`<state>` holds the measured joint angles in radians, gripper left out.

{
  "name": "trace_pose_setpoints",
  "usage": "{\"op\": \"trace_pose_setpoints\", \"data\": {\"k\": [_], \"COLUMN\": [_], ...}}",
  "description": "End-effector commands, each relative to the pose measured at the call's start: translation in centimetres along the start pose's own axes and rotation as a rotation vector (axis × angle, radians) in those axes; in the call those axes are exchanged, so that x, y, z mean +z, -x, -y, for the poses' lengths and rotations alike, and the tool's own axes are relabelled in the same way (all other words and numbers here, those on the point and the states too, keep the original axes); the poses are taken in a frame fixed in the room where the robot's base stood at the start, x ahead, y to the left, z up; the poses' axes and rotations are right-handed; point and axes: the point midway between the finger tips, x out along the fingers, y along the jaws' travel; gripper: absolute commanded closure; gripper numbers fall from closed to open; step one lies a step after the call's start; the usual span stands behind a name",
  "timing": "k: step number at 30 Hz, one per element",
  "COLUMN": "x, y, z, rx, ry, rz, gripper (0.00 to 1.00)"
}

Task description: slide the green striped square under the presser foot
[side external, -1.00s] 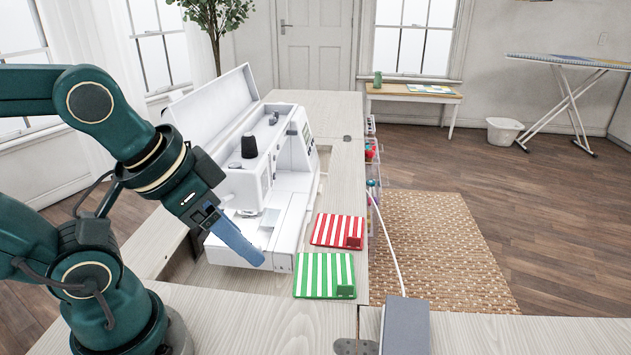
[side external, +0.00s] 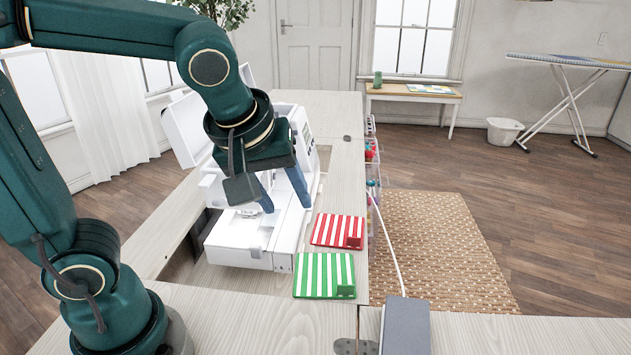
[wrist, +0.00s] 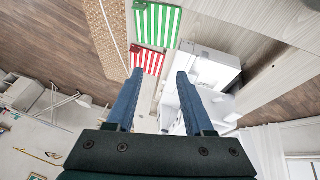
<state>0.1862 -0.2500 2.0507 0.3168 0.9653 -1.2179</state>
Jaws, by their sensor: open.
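The green striped square (side external: 318,274) lies flat on the cabinet top in front of the red striped square (side external: 338,230), right of the sewing machine (side external: 238,243). The green square also shows at the top of the wrist view (wrist: 157,25). My gripper (side external: 285,208) is open and empty, pointing down above the machine's bed, apart from both squares. Its two blue fingers stand apart in the wrist view (wrist: 161,76). The presser foot is hidden or too small to make out behind my gripper and wrist.
A grey box (side external: 405,327) with a white cord stands at the front right. Small colourful items (side external: 371,150) sit in clear holders along the cabinet's right edge. The cabinet top (side external: 300,325) in front of the green square is clear.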

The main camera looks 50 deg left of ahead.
Motion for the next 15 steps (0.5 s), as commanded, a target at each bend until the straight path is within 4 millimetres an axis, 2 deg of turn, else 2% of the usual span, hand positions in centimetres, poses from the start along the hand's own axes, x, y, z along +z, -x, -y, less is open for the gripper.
{"op": "trace_pose_setpoints", "data": {"k": [5,9,15], "x": [0.5,2.1,5.3], "y": [-3.1,-5.9,-9.2], "z": [-3.4,-5.7,-7.2], "rx": [-0.072,-0.117,-0.172], "ry": [0.098,0.114,0.013], "rz": [-0.018,-0.041,-0.047], "gripper": [0.47,0.47,0.47]}}
